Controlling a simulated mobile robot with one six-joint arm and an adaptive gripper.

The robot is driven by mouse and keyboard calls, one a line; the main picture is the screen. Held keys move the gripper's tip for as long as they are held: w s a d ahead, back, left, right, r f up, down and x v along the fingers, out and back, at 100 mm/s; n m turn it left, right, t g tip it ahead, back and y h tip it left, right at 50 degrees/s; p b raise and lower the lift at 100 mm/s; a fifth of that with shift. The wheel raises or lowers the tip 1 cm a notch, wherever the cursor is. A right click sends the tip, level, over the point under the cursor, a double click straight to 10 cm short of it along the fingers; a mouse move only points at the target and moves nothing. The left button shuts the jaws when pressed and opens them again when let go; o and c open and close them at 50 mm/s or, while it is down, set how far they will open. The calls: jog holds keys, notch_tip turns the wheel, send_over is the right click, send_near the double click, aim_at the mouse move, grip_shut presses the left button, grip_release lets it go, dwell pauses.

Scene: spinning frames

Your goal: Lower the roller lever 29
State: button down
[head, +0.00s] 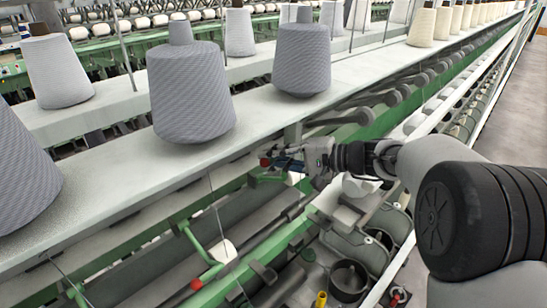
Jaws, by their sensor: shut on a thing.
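My gripper (284,163) is at the middle of the head view, below the edge of the long white shelf. Its fingers are small and partly hidden by the gripper body. It is shut on a roller lever, whose small red end (264,161) shows just left of the fingers. The rest of this lever is mostly hidden, and its number cannot be read.
Large grey yarn cones (192,92) stand on the white shelf (130,165) above and left of my gripper. Green rails and dark rollers (165,270) run below. Black cups (348,280) and machine parts crowd the lower middle. A clear aisle (515,115) lies at the right.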

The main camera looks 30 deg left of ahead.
aim_at(284, 178)
jog(key=shift+d+f+b, duration=0.1)
jog(key=shift+f+b, duration=0.05)
jog(key=shift+b, duration=0.3)
jog(key=d+f+y+b, duration=0.1)
jog(key=f+b, duration=0.1)
jog(key=b, duration=0.4)
jog(key=s+d+f+n+y+b, duration=0.1)
jog(key=d+f+y+b, duration=0.1)
jog(key=b, duration=0.5)
jog(key=shift+d, duration=0.15)
jog(key=d+f+y+b, duration=0.1)
jog(key=d+f+b, duration=0.1)
jog(key=f+b, duration=0.2)
jog(key=s+d+f+n+y+b, duration=0.1)
jog(key=f+b, duration=0.3)
jog(key=b, duration=0.7)
jog(key=shift+d+f+g+b, duration=0.2)
jog(key=shift+d+g+b, duration=0.1)
jog(key=shift+d, duration=0.1)
jog(key=shift+s+f, duration=0.1)
jog(key=shift+f, duration=0.05)
jog(key=c, duration=1.6)
grip_release()
jog(key=shift+c, duration=0.2)
